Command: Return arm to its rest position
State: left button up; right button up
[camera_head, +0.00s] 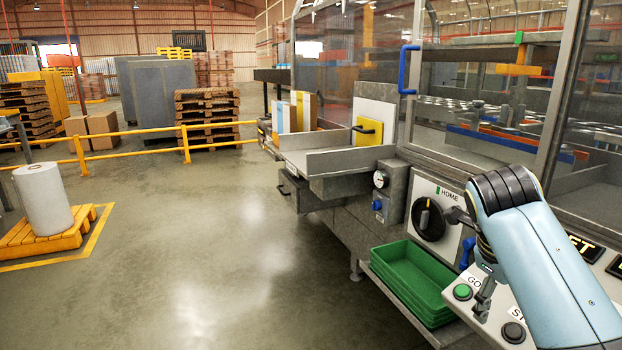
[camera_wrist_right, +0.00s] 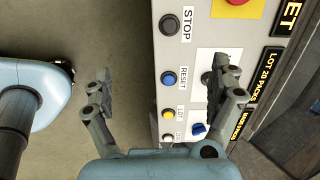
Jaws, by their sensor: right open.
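My right arm (camera_head: 555,265) comes in from the lower right of the head view, pale blue with a black wrist. My right gripper (camera_head: 470,256) is in front of the machine's control panel, one finger near the black HOME knob (camera_head: 429,219) and one near the green GO button (camera_head: 463,292). In the right wrist view the gripper (camera_wrist_right: 160,70) is open and empty. Its fingers stand wide apart, with the edge of the button panel (camera_wrist_right: 180,60) between them. Whether a finger touches the panel cannot be told. My left gripper is not in view.
A green tray (camera_head: 440,318) sits on a low shelf below the panel. A grey chute (camera_head: 352,160) and glass-fronted machine stand behind. The wrist view shows STOP (camera_wrist_right: 169,25) and RESET (camera_wrist_right: 169,78) buttons. Open floor (camera_head: 220,250) lies left, up to a yellow rail (camera_head: 130,137).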

jog(key=s+f+n+g+b, duration=0.1)
jog(key=s+f+n+b, duration=0.15)
jog(key=s+f, duration=0.65)
jog(key=s+f+n+g+y+b, duration=0.1)
jog(key=s+f+n+g, duration=0.15)
jog(key=s+f, duration=0.75)
jog(key=s+f+n+g+b, duration=0.1)
jog(key=s+f+n+b, duration=0.15)
jog(key=f, duration=1.25)
jog(key=s+f+n+t+y+b, duration=0.1)
jog(key=s+f+n, duration=0.8)
jog(key=s+n, duration=0.3)
jog(key=s+f+n+t+y+b, duration=0.1)
jog(key=s+f+n+y, duration=0.1)
jog(key=s+f+n, duration=0.8)
jog(key=s+n, duration=0.2)
jog(key=s, duration=0.3)
jog(key=shift+s+a+f, duration=0.15)
jog(key=shift+a, duration=0.15)
